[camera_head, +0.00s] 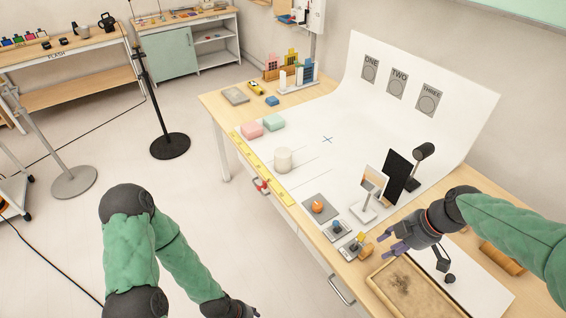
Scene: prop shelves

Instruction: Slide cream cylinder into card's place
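The cream cylinder (283,160) stands upright on the white sheet (300,185), near the table's front edge. A small card with a picture (373,181) stands tilted on a white stand to its right, in front of a black panel (396,177). My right gripper (391,245) is over the right part of the table, fingers spread and apparently empty, apart from the cylinder and card. My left arm hangs in front of the table.
Pink (251,130) and mint (273,122) blocks lie left of the cylinder. A yellow ruler strip (262,171) runs along the front edge. A grey pad with an orange ball (318,206), small devices (353,246) and a sand tray (405,285) are at right. The sheet around the blue cross (327,140) is clear.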

